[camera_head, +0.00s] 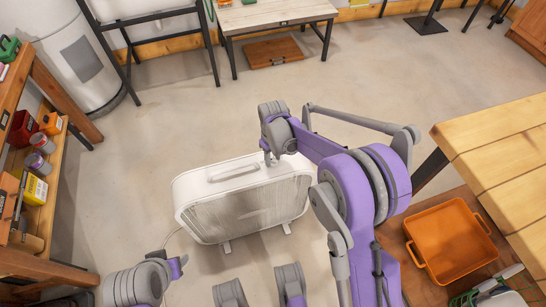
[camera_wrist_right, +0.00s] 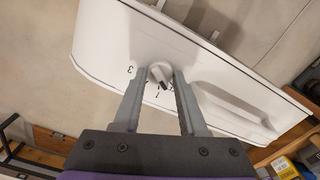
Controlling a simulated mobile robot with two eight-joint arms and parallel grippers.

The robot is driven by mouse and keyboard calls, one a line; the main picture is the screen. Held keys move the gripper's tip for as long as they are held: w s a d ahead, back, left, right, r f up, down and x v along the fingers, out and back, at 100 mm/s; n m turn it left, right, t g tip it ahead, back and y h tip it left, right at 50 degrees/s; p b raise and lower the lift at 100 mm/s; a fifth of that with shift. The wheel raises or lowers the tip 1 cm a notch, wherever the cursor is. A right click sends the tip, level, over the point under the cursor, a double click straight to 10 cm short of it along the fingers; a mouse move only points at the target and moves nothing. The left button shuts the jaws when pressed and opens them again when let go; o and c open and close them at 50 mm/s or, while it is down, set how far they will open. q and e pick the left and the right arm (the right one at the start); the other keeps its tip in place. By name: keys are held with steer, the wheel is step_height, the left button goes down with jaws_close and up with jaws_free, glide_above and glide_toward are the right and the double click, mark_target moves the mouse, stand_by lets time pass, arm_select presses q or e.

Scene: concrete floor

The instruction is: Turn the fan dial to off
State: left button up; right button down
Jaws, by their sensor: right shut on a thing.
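A white box fan (camera_head: 245,198) stands upright on the floor, its grille facing me and a carry handle on its top. Its round dial (camera_wrist_right: 160,72) is on the top panel in the right wrist view, with printed numbers beside it; a 3 is readable. A dark pointer mark on the dial points down and slightly right in that view. My right gripper (camera_wrist_right: 162,76) is shut on the dial, one finger on each side. In the head view the gripper (camera_head: 270,158) is above the fan's top right, hiding the dial. My left arm shows at the bottom left, but its fingers do not.
A wooden shelf (camera_head: 50,200) with cans and boxes stands at the left. A wooden table (camera_head: 500,150) is at the right, with an orange tray (camera_head: 450,240) below it. A low table (camera_head: 275,14) stands at the back. The floor behind the fan is clear.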

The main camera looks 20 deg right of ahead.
mark_target(273, 160)
steer(key=shift+n, duration=1.1)
steer(key=shift+c, duration=2.2)
jaws_free()
step_height(273, 160, up, 11)
steer(key=p, duration=0.2)
steer(key=shift+p, duration=0.35)
steer(key=shift+f, duration=0.1)
